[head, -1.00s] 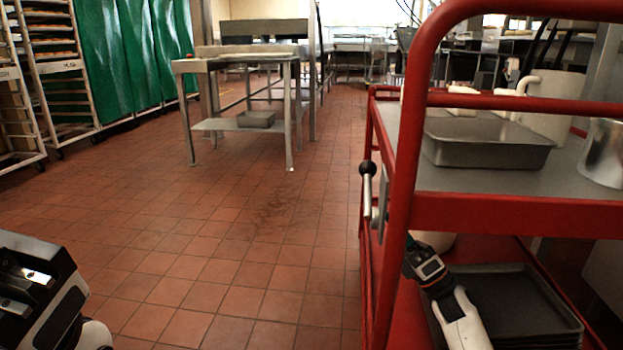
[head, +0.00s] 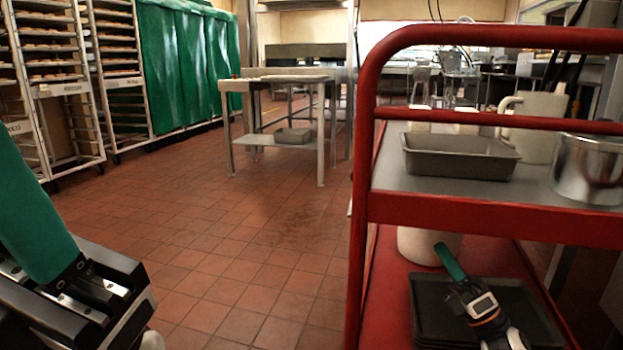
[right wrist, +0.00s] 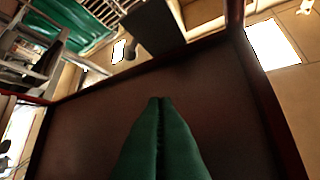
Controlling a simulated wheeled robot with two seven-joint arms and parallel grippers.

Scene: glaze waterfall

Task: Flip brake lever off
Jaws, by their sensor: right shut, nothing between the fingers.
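The red cart (head: 357,215) stands at the right in the head view. I see no brake lever on it; the near left post and frame may hide it. My right gripper (head: 440,247) is inside the cart, over the lower shelf, with its green fingers together and empty, pointing up and left. In the right wrist view the shut fingers (right wrist: 161,100) show against a dark reddish-brown panel, apparently the underside of the cart's upper shelf. My left gripper (head: 25,210) is at the lower left in the head view, clear of the cart; only one green finger shows plainly.
Dark stacked trays (head: 425,310) and a pale container (head: 420,245) stand on the lower shelf. A metal pan (head: 460,157), a white pitcher (head: 535,125) and a steel pot (head: 590,170) stand on the upper shelf. The tiled floor (head: 240,240) left of the cart is clear.

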